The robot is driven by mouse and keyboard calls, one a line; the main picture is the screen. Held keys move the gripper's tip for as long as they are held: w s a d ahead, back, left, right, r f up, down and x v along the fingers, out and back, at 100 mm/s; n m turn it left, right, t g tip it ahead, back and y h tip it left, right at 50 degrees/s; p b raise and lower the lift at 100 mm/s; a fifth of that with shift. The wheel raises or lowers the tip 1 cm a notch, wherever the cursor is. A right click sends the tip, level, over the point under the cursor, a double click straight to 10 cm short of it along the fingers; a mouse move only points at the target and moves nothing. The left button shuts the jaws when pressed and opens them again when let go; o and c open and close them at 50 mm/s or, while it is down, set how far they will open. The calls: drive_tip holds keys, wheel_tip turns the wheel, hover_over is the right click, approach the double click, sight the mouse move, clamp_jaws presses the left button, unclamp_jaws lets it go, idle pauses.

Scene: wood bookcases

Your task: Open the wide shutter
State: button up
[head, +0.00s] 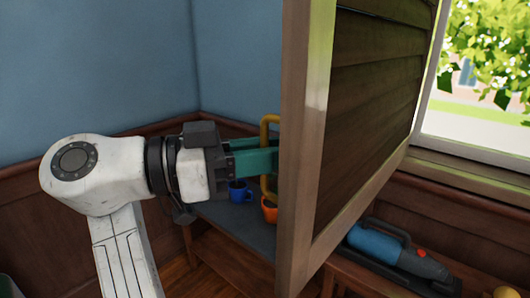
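The wide shutter (370,110) is a brown slatted panel in a lighter wood frame. It stands swung out at an angle, its near upright edge (300,150) towards me, with space visible on both sides. A yellow handle (265,128) sticks out from its left side. My gripper (262,158) comes in from the left, its teal fingers level with the handle and overlapping it in the picture. The fingertips are partly hidden by the handle and the shutter edge, so whether they close on the handle is unclear.
A blue mug (240,191) and an orange mug (269,209) sit on a dark shelf top (225,218) below my gripper. A blue handheld vacuum (385,248) lies right of the shutter, below a bright window (485,90). Blue walls (100,70) meet in a corner behind.

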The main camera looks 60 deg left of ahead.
drive_tip(key=shift+o, duration=0.7)
drive_tip(key=b+v, duration=0.1)
drive_tip(key=v, duration=1)
drive_tip(key=shift+d+f, duration=0.1)
